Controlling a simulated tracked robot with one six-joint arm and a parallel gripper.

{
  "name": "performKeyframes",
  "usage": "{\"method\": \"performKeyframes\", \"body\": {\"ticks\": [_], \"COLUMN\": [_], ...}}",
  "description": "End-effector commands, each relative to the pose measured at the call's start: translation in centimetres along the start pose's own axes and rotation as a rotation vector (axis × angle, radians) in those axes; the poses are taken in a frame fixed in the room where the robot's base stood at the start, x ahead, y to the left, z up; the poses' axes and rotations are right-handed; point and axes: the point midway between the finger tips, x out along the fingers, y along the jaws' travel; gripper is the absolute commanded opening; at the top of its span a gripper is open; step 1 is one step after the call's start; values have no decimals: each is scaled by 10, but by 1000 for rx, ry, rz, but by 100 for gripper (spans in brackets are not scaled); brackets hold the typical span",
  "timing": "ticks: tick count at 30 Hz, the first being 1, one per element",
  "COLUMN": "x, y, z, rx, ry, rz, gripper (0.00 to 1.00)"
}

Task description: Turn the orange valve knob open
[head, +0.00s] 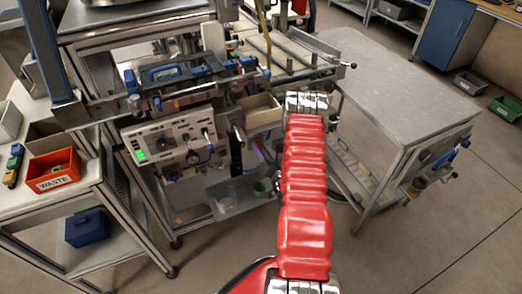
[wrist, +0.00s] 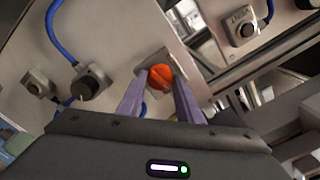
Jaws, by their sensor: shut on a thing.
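The orange valve knob (wrist: 161,76) is in the middle of the wrist view, on a square light plate on a pale panel. My gripper (wrist: 160,86) has its two purple fingers on either side of the knob and is shut on it. The front of the knob shows between the fingertips, and its sides are partly hidden. In the head view my red-sleeved arm (head: 304,190) reaches toward the machine. The knob and my fingers cannot be made out there.
A black knob (wrist: 88,84) and blue hoses are left of the orange knob. Another black knob (wrist: 243,24) is at upper right. The machine's control panel (head: 172,140) has a lit green display. A grey table (head: 392,85) stands right. An orange waste bin (head: 53,172) is left.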

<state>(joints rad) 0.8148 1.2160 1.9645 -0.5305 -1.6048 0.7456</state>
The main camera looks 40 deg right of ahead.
Motion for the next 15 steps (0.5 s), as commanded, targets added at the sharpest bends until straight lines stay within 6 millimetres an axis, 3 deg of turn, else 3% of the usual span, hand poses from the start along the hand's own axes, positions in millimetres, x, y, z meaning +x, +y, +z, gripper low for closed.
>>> {"method": "performKeyframes", "body": {"ticks": [15], "x": [0], "y": [4], "z": [-2], "rx": [226], "ry": [4], "rz": [6], "gripper": [10]}}
